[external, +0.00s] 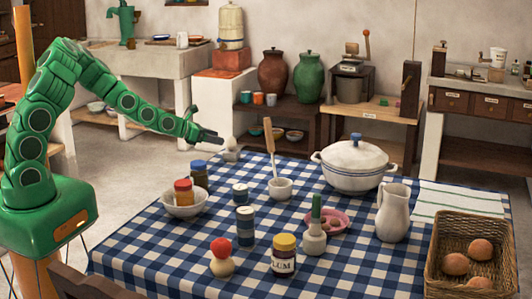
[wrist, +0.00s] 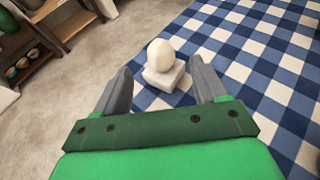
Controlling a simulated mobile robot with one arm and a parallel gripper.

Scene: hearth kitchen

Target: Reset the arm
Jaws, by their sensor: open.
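My green arm reaches from the left over the far left edge of the table in the external view. My gripper (external: 208,137) points to the right, above the table's far edge. In the wrist view my gripper (wrist: 160,88) shows two grey fingers spread apart, with nothing held between them. A white egg (wrist: 160,54) rests on a small pale block-like stand (wrist: 163,77), just ahead of the fingers and between their lines. In the external view the egg (external: 231,142) sits on its stand (external: 231,155) close to the fingertips.
Open floor lies beyond the table's far left edge.

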